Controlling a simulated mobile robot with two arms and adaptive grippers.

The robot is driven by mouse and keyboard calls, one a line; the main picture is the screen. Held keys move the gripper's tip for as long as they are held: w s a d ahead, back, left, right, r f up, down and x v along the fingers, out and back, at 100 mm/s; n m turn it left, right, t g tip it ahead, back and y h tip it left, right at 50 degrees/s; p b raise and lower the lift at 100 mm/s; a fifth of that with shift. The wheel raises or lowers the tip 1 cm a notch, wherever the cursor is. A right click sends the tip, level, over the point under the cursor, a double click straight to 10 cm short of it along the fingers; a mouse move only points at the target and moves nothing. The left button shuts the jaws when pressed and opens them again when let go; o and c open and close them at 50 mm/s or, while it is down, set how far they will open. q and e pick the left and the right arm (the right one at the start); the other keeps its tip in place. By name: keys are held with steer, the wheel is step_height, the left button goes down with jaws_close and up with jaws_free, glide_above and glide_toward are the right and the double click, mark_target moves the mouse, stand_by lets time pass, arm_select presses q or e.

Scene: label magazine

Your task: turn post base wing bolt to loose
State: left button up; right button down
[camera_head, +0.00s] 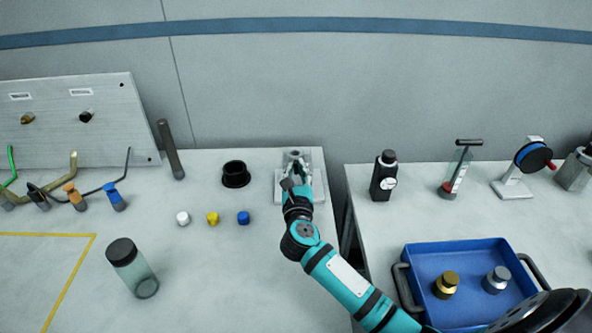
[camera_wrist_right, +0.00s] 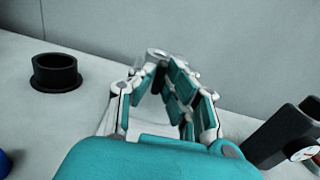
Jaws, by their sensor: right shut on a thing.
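The grey post base (camera_head: 294,155) stands near the back right corner of the left table. Its round, hollow top also shows in the right wrist view (camera_wrist_right: 154,53). My right gripper (camera_head: 296,179) reaches over the front of the base, and in the right wrist view (camera_wrist_right: 160,78) its fingers meet just in front of the round top. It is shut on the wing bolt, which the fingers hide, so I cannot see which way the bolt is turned. My left gripper is not in view.
A black flanged ring (camera_head: 235,175) stands left of the base. White (camera_head: 183,218), yellow (camera_head: 212,218) and blue (camera_head: 243,217) caps lie in front of it. A gap parts the two tables; a black bottle (camera_head: 384,176) and blue tray (camera_head: 470,316) are on the right one.

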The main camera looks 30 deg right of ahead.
steer(key=n+p, duration=0.4)
steer(key=shift+r+p, duration=0.2)
steer(key=shift+p, duration=0.2)
steer(key=n+p, duration=0.2)
steer(key=n, duration=0.1)
steer(key=shift+a+f, duration=0.1)
steer(key=n+p, duration=0.3)
steer(key=n, duration=0.1)
steer(key=shift+f+n+p, duration=0.1)
steer(key=shift+n+p, duration=0.2)
steer(key=shift+p, duration=0.05)
steer(key=n+p, duration=0.2)
steer(key=n, duration=0.3)
steer(key=n+p, duration=0.2)
steer(key=n, duration=0.3)
steer(key=n+p, duration=0.3)
steer(key=n, duration=0.2)
steer(key=shift+f, duration=0.4)
steer(key=n+p, duration=0.1)
steer(key=n, duration=0.3)
steer(key=shift+f, duration=0.1)
steer(key=shift+n+p, duration=0.35)
steer(key=shift+n, duration=1.25)
